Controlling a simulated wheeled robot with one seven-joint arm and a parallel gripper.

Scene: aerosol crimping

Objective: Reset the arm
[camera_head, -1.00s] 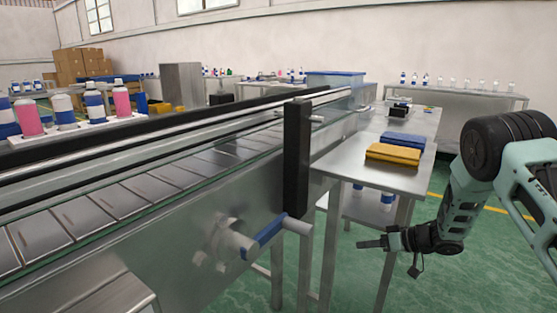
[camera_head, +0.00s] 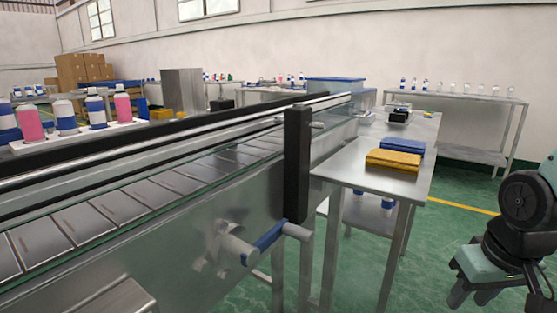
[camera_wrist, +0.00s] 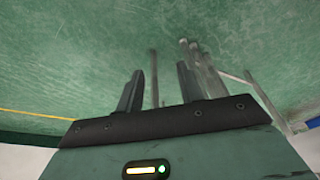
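My arm (camera_head: 515,235) is folded at the lower right edge of the head view, right of the steel side table.
A steel conveyor (camera_head: 160,225) with a dark post (camera_head: 297,165) runs across the left. The side table (camera_head: 345,172) bears a yellow block (camera_head: 393,161) and a blue block (camera_head: 402,147). Bottles stand at left. Green floor (camera_head: 440,230) is clear between table and arm.

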